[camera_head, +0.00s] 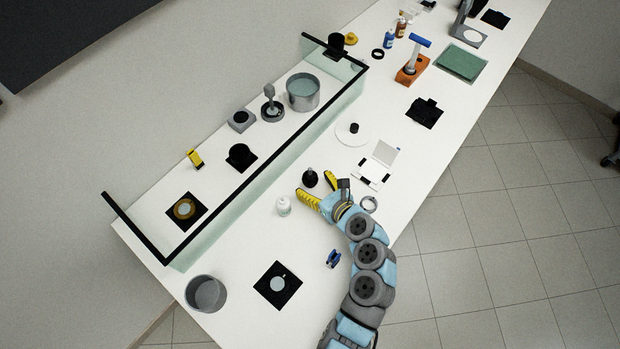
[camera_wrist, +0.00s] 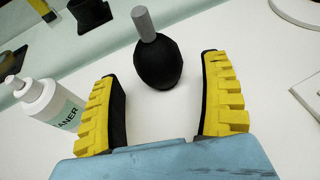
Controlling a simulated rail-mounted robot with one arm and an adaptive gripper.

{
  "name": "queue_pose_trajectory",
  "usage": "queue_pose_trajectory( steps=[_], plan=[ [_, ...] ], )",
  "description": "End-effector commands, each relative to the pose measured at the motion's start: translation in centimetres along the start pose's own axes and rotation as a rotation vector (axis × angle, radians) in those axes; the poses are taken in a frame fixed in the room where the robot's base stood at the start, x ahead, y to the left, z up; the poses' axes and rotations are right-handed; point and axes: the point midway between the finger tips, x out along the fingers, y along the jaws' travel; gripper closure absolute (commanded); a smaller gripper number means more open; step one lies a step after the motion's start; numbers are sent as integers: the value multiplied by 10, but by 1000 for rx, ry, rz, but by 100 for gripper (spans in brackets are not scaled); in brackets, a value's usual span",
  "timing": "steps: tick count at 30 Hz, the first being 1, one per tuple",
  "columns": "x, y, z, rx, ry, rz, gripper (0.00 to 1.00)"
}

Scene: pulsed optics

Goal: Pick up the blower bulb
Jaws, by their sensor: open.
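The blower bulb (camera_head: 310,178) is a black rounded bulb with a short grey nozzle, standing upright on the white table in front of the glass screen. It also shows in the wrist view (camera_wrist: 158,62), at top centre, with its nozzle pointing up. My gripper (camera_head: 319,187) is open, its yellow ribbed fingers on either side of the space just short of the bulb. In the wrist view my gripper (camera_wrist: 165,85) has the bulb lying between and slightly beyond the fingertips, with clear gaps on both sides. Nothing is held.
A white cleaner bottle (camera_wrist: 48,105) stands just left of the left finger; it also shows in the head view (camera_head: 283,206). The glass screen (camera_head: 270,170) with black edging runs behind the bulb. A white hinged case (camera_head: 378,164) and a grey ring (camera_head: 369,203) lie to the right.

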Motion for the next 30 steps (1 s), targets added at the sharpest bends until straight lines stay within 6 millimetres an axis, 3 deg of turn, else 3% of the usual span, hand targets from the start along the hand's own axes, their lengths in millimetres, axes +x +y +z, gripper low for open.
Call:
queue_pose_trajectory(
  steps=[6,17,23,30],
  plan=[
    [21,-1,3,-2,-1,1,21],
    [26,-1,3,-1,-2,-2,21],
    [25,-2,2,-1,-1,-2,77],
    [25,-1,2,-1,-1,-2,77]
  ],
)
